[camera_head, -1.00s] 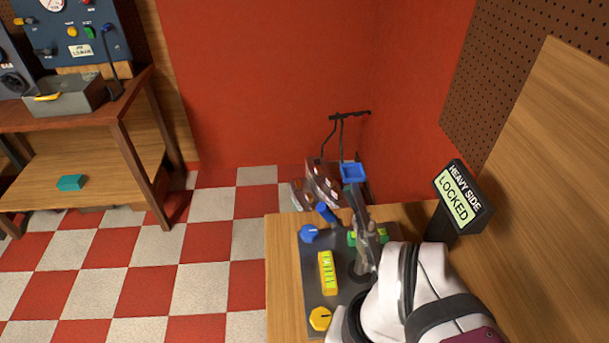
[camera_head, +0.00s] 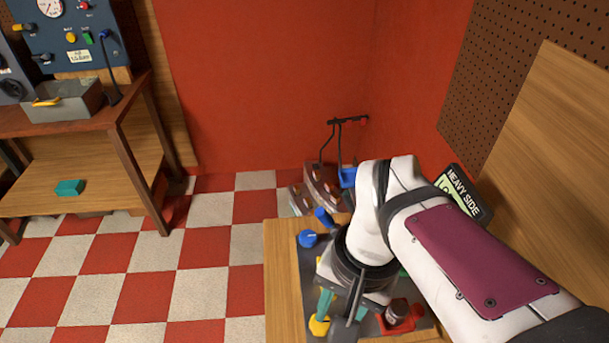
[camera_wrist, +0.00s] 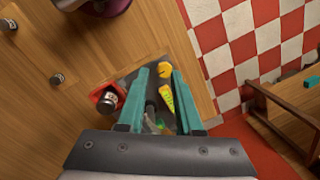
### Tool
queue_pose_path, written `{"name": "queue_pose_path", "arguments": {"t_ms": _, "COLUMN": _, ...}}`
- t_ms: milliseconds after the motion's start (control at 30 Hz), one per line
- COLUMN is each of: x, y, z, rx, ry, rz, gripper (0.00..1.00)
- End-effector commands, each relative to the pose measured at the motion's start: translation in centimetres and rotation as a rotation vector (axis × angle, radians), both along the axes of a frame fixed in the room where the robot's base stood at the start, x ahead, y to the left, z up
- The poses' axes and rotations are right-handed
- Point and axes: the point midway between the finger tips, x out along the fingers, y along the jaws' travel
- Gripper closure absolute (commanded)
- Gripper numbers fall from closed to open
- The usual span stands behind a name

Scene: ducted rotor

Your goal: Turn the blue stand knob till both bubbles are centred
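The blue knob (camera_head: 308,238) stands at the far left of the dark stand plate (camera_head: 309,275) in the head view; I cannot find it in the wrist view. A yellow knob (camera_head: 319,325) sits at the plate's near left, and it also shows between my fingertips in the wrist view (camera_wrist: 165,70). The yellow level (camera_wrist: 168,97) lies beyond my fingers; its bubble is too small to read. The other level is mostly hidden behind my arm. My gripper (camera_wrist: 161,75) has its teal fingers apart with nothing held, above the plate near the yellow knob.
A red holder (camera_head: 405,320) with a dark jar stands at the plate's near right. The sign (camera_head: 464,190) reading "HEAVY SIDE" is partly covered by my arm. A workbench (camera_head: 120,120) stands at the far left, with open checkered floor between.

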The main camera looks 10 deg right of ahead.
Motion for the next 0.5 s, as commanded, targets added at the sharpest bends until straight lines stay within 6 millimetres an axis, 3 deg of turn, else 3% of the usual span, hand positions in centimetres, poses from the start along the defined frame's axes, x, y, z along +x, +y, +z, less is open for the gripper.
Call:
{"name": "queue_pose_path", "arguments": {"t_ms": 33, "x": 4.1, "y": -0.1, "z": 0.8, "rx": -0.017, "ry": 0.013, "rz": -0.036, "gripper": 0.55}}
{"name": "queue_pose_path", "arguments": {"t_ms": 100, "x": 10.6, "y": -0.1, "z": 1.4, "rx": -0.046, "ry": 0.017, "rz": -0.109, "gripper": 0.42}}
{"name": "queue_pose_path", "arguments": {"t_ms": 233, "x": 20.6, "y": 0.1, "z": -0.2, "rx": -0.094, "ry": 0.017, "rz": -0.231, "gripper": 0.19}}
{"name": "queue_pose_path", "arguments": {"t_ms": 333, "x": 25.3, "y": 0.4, "z": -2.1, "rx": -0.118, "ry": 0.011, "rz": -0.298, "gripper": 0.16}}
{"name": "queue_pose_path", "arguments": {"t_ms": 400, "x": 27.0, "y": 0.5, "z": -3.0, "rx": -0.127, "ry": 0.007, "rz": -0.324, "gripper": 0.16}}
{"name": "queue_pose_path", "arguments": {"t_ms": 500, "x": 27.9, "y": 0.6, "z": -4.0, "rx": -0.132, "ry": 0.005, "rz": -0.34, "gripper": 0.16}}
